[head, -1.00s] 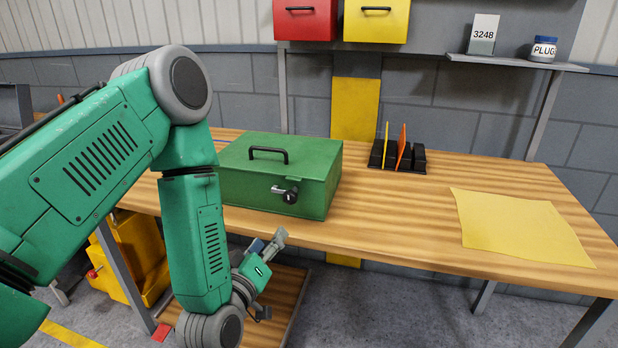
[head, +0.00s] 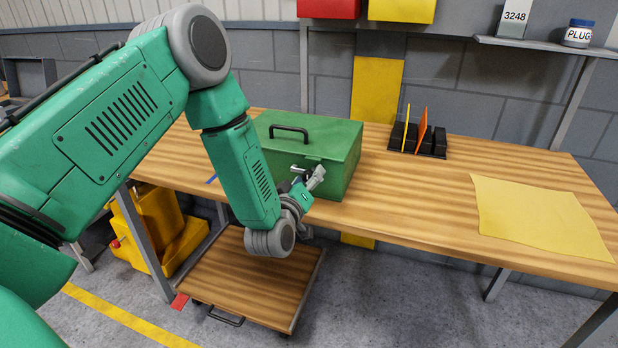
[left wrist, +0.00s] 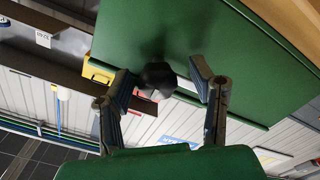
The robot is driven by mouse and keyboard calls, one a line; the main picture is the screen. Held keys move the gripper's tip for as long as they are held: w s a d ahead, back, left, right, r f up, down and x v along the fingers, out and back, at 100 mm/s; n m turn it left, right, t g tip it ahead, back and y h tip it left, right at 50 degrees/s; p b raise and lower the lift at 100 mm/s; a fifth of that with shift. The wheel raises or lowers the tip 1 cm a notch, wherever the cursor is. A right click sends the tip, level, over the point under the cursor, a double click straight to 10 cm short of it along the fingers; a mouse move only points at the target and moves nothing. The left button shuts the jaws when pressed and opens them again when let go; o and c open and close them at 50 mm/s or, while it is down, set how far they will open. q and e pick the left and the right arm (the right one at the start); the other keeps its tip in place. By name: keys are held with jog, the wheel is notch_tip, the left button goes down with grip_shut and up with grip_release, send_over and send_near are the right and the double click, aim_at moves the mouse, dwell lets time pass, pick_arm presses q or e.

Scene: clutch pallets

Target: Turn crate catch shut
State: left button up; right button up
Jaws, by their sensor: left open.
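The green crate (head: 338,150) with a black top handle (head: 289,130) stands on the wooden bench. My left gripper (head: 312,180) is in front of its front face and hides most of the catch. In the left wrist view the crate's green face (left wrist: 210,35) fills the top. A dark, blurry knob (left wrist: 158,77), seemingly the catch, shows between the two spread fingers of my left gripper (left wrist: 160,82). The fingers are open on either side of it, with gaps visible. I cannot tell the catch's exact angle. My right gripper is not in view.
A black rack (head: 420,138) with a yellow and an orange plate stands right of the crate. A yellow sheet (head: 540,215) lies on the bench's right. A low wooden platform (head: 245,280) is below the front edge. The bench (head: 415,200) between is clear.

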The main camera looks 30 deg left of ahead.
pick_arm(q)
jog(key=shift+w, duration=0.1)
jog(key=c, duration=1.1)
jog(key=shift+r, duration=0.1)
grip_shut()
